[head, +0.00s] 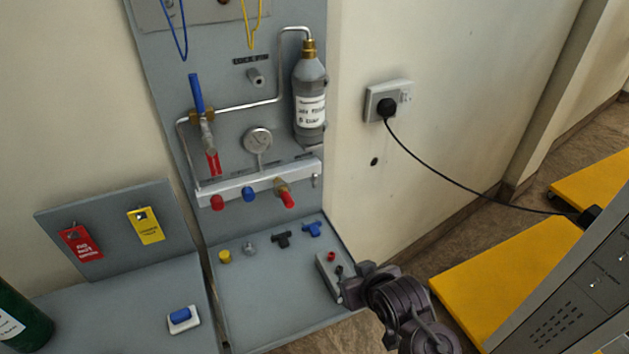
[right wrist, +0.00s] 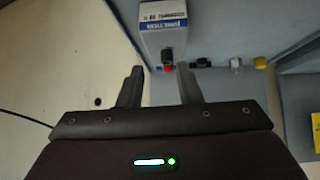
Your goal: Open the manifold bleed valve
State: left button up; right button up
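The manifold (head: 250,183) is a pale grey bar across the upright panel in the head view. Two red knobs and a blue knob (head: 249,195) show along its underside; the right-hand red one (head: 287,199) is on a brass fitting. A small metal fitting (head: 316,181) is at its right end. I cannot tell which one is the bleed valve. My right gripper (head: 347,287) is below and right of the manifold, by the shelf's right edge. In the right wrist view its fingers (right wrist: 158,88) are apart with nothing between them. My left gripper is not in view.
A gauge (head: 257,141), blue-handled valve (head: 196,93) and grey bottle (head: 310,95) sit above the manifold. A small box (head: 331,274) lies on the shelf beside my right gripper. Loose fittings and a yellow cap (head: 225,257) lie nearby. A socket cable (head: 450,180) hangs right.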

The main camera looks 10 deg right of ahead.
jog(key=w+a+r+t, duration=0.1)
jog(key=w+r+t, duration=0.3)
jog(key=w, duration=0.4)
jog(key=t+y, duration=0.2)
jog(key=t, duration=0.3)
send_near(316, 179)
jog(key=w, duration=0.6)
jog(key=w+a+p, duration=0.1)
jog(key=w, duration=0.1)
jog(key=w+a, duration=0.1)
jog(key=w, duration=0.1)
jog(key=shift+w, duration=0.25)
jog(key=shift+d, duration=0.1)
grip_shut()
